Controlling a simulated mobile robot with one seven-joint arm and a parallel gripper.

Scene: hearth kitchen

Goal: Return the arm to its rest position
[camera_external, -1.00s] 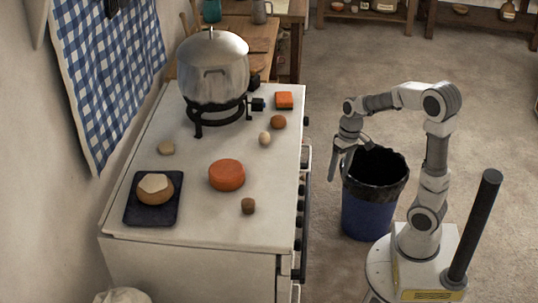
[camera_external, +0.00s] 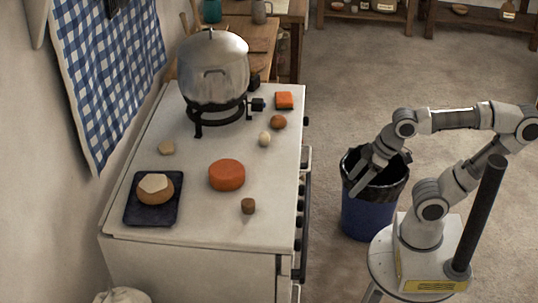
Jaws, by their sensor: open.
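My gripper (camera_external: 354,186) is open and empty. In the picture it shows in front of the blue bin (camera_external: 368,216) with the black liner, overlapping its rim, to the right of the white counter (camera_external: 220,215). My arm is bent, with its elbow high at the right edge of the picture and its forearm reaching left. My gripper touches nothing that I can make out.
On the counter are a metal pot (camera_external: 214,70) on a burner, an orange round (camera_external: 227,175), a dark tray (camera_external: 137,219) holding a bun (camera_external: 156,196), an orange block (camera_external: 284,100) and several small round items. Open floor (camera_external: 440,75) lies behind the bin.

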